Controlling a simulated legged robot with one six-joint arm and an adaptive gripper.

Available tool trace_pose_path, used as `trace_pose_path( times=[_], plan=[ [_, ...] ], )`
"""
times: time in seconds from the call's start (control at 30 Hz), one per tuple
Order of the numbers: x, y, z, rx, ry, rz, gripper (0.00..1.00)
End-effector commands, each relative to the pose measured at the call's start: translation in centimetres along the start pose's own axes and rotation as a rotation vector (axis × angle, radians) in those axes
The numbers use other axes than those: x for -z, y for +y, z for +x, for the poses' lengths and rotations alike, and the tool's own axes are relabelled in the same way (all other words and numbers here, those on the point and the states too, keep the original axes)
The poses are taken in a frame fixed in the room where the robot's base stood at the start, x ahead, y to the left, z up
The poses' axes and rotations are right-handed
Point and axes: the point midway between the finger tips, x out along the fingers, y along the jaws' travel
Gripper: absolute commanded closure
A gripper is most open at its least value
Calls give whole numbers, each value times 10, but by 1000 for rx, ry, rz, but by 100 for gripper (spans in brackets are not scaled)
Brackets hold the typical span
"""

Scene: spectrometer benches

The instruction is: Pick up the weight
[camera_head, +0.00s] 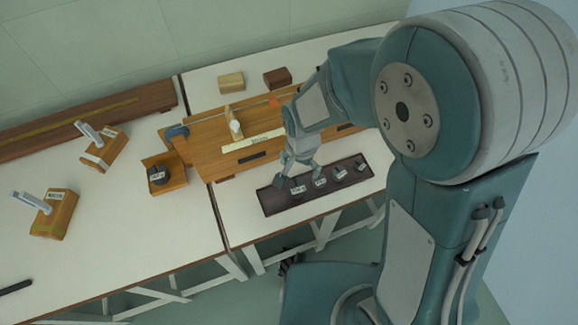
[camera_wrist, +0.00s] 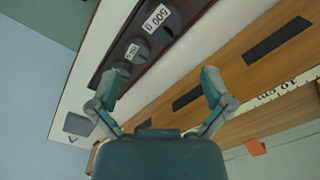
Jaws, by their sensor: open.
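Several dark weights with white labels stand in a row in a long dark tray (camera_head: 284,207) near the front edge of the right bench. A middle weight (camera_head: 320,183) and a right-hand weight (camera_head: 360,165) show in the head view. In the wrist view, a large weight (camera_wrist: 165,20) reads 500 g, with a smaller weight (camera_wrist: 133,50) beside it. Another dark weight (camera_head: 158,176) sits in a wooden holder on the left bench. My gripper (camera_head: 298,177) is open, above the tray's left part. Its spread fingers (camera_wrist: 160,84) show nothing held. Finger contact with a weight cannot be told.
A wooden apparatus (camera_head: 205,154) with a pale scale strip (camera_head: 252,144) lies behind the tray. Two blocks, one tan (camera_head: 231,82) and one brown (camera_head: 277,78), stand farther back. The left bench holds two wooden boxes (camera_head: 54,214) (camera_head: 103,150).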

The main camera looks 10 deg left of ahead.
Motion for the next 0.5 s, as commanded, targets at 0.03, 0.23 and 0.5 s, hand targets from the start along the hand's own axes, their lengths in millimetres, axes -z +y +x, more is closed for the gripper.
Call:
trace_pose_path(
  times=[0.03,0.23,0.5],
  plan=[
    [-1,0,3,-3,-4,2,0],
    [-2,0,20,-8,-9,6,0],
    [-3,-4,59,-11,-6,5,0]
  ],
)
